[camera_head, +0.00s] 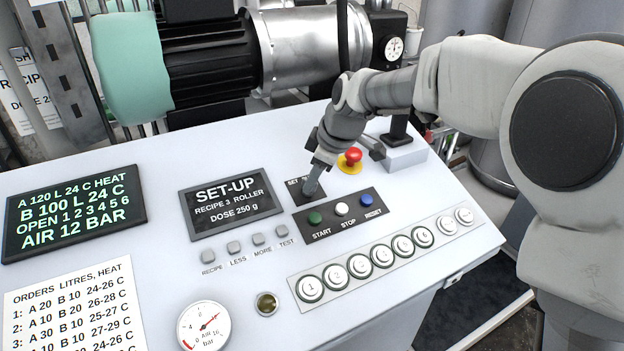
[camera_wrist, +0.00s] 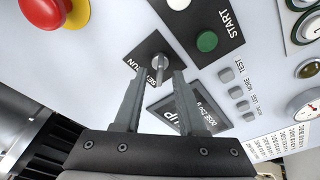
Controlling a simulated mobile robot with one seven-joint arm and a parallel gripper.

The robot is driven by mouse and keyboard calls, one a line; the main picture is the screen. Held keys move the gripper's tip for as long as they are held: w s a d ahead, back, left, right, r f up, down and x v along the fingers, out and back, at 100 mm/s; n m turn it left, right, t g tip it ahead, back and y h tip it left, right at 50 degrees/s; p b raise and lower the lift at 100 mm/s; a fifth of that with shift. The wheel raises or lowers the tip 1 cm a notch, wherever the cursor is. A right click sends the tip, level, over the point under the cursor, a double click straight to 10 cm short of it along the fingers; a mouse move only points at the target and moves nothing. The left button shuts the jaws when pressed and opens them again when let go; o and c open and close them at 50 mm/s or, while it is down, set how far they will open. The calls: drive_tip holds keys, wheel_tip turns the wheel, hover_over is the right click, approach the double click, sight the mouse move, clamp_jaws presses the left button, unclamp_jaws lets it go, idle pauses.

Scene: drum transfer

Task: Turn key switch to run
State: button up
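The key switch sits on a small dark plate (camera_head: 295,187) on the sloped white panel. In the wrist view, the plate (camera_wrist: 146,50) shows RUN and part of another label. A metal key (camera_wrist: 158,63) stands out from it. My gripper (camera_head: 312,188) is over the switch and hides most of it in the head view. In the wrist view, my gripper (camera_wrist: 160,76) is open, with the key between the two finger ends and a gap to each. I cannot tell how deep the fingers reach around the key. The display (camera_head: 232,203) reads SET-UP.
A red stop button (camera_head: 353,155) on a yellow base is close behind my gripper. The green START (camera_head: 315,217), white STOP (camera_head: 341,209) and blue RESET (camera_head: 366,201) buttons lie just in front. Several round numbered buttons (camera_head: 383,256) line the front edge.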

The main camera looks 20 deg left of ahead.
drive_tip(key=shift+x, duration=1.05)
clamp_jaws()
